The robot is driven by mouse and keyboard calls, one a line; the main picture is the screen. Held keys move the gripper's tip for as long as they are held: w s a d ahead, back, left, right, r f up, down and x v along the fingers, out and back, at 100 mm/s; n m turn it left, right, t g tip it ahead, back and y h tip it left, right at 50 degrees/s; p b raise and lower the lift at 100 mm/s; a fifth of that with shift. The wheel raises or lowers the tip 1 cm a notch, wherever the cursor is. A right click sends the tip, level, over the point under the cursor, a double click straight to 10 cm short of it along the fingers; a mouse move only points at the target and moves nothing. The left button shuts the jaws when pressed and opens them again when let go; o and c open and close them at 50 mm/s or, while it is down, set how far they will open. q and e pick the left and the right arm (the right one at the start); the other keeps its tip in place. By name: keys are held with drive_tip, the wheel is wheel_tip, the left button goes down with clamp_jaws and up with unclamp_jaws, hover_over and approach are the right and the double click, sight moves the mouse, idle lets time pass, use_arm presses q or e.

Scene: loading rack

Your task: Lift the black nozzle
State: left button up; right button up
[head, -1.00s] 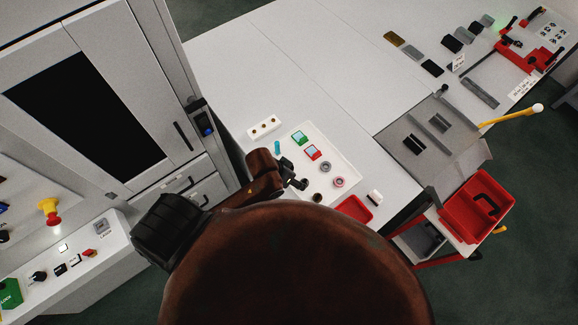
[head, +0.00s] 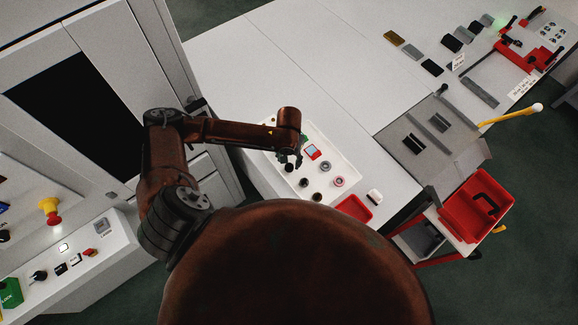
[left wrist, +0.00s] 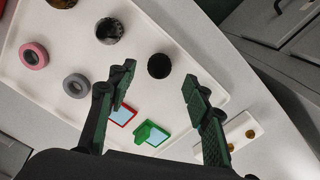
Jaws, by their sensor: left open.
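The black nozzle (left wrist: 159,65) looks like a plain dark round piece standing on the white tray (left wrist: 150,22). In the left wrist view it lies between and just beyond the fingertips of my left gripper (left wrist: 157,78), which is open and empty. In the head view the black nozzle (head: 289,168) shows close to the left gripper (head: 293,158), whose fingers partly cover that side of the tray. I cannot tell the exact height gap. My right gripper is not in view.
Beside the nozzle stand a dark speckled piece (left wrist: 110,31), a grey ring (left wrist: 76,85) and a pink ring (left wrist: 34,56). A red-framed piece (left wrist: 121,113) and a green one (left wrist: 153,133) lie near the fingers. A red bin (head: 354,208) is at the tray's front.

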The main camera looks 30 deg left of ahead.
sight(289, 164)
use_arm(q)
drive_tip(key=f, duration=0.2)
drive_tip(key=f+p, duration=0.1)
drive_tip(key=f, duration=0.2)
drive_tip(key=shift+w+f, duration=0.3)
drive_tip(key=shift+f, duration=0.05)
drive_tip(key=shift+c, duration=0.4)
drive_tip(key=shift+a, duration=0.1)
drive_tip(key=c, duration=1.2)
